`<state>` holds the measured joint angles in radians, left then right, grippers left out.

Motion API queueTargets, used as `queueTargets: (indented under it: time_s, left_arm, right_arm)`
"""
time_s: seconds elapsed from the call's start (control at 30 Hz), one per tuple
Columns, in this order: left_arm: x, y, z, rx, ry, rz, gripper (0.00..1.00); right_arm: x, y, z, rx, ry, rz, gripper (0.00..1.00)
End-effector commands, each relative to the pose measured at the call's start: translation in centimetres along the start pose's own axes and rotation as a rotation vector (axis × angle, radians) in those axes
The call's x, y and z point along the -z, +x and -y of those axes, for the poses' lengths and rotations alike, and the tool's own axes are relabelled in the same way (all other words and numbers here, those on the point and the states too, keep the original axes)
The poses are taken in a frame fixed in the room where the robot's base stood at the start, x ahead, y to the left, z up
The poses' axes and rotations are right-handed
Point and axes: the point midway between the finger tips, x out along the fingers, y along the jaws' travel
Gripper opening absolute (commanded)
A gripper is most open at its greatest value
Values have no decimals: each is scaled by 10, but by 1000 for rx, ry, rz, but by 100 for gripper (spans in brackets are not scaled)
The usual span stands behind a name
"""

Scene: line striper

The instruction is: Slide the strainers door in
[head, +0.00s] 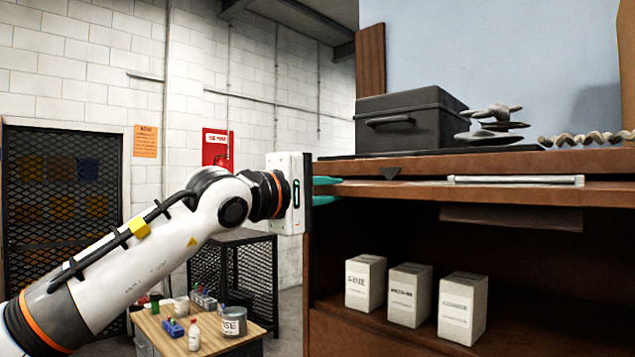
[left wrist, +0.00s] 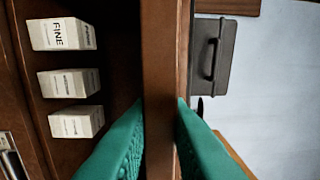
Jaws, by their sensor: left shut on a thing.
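What looks like the strainers door (head: 420,193) is a brown wooden panel. It lies flat above the open compartment and just below the cabinet's top board (head: 420,165), with a long silver bar (head: 515,180) on its upper face. My left gripper (head: 326,190) is at the panel's left end, one green finger above it and one below. In the left wrist view, the fingers straddle a brown board (left wrist: 160,60), shut on it. How far the panel reaches inside the cabinet is hidden. My right gripper is not in view.
Three white boxes (head: 408,293), one marked FINE, stand in the compartment below. A black case (head: 410,120), stacked dark discs (head: 490,135) and a twisted piece (head: 590,138) sit on top. A small table (head: 205,330) with jars and bottles stands beyond my left arm.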

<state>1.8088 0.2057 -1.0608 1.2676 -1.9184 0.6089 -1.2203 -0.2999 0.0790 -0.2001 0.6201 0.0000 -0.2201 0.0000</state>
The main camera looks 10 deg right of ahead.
Motion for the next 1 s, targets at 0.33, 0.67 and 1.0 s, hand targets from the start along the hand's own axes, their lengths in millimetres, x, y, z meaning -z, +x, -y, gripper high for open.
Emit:
queueTargets:
  time_s: [0.33,0.67,1.0]
  left_arm:
    - [0,8,1,4,0,-1,0]
    - [1,19,2,1,-1,-2,0]
    - [1,43,3,3,0,-1,0]
  right_arm:
    - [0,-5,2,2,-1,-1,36]
    - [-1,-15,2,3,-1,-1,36]
    - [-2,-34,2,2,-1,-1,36]
